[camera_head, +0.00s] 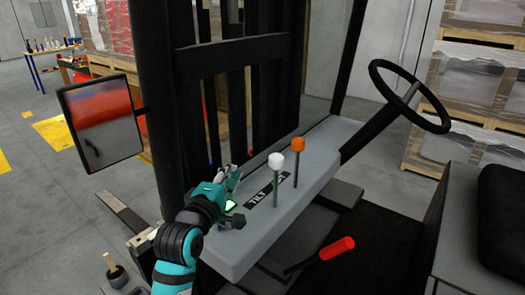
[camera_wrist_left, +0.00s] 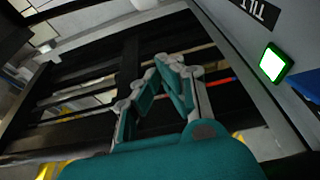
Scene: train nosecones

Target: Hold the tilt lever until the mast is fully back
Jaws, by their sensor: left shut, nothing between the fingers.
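The white-knobbed lever (camera_head: 275,161) and the orange-knobbed lever (camera_head: 298,146) stand on the grey console, near a black label reading TILT (camera_head: 262,191). The label's edge also shows in the left wrist view (camera_wrist_left: 262,10). The black mast (camera_head: 238,105) rises behind the console; I cannot tell its tilt angle. My left gripper (camera_head: 231,174) is shut and empty, left of the white knob and apart from both levers. Its fingers (camera_wrist_left: 160,85) show in the left wrist view against dark mast bars. A square green light (camera_wrist_left: 272,63) glows beside it. My right gripper is not in view.
A steering wheel (camera_head: 410,97) stands right of the console (camera_head: 320,165). A red-handled lever (camera_head: 337,248) sits low in front. A mirror (camera_head: 101,120) is at the left. A black seat (camera_head: 502,220) is at the right. Wrapped pallets (camera_head: 465,110) stand behind.

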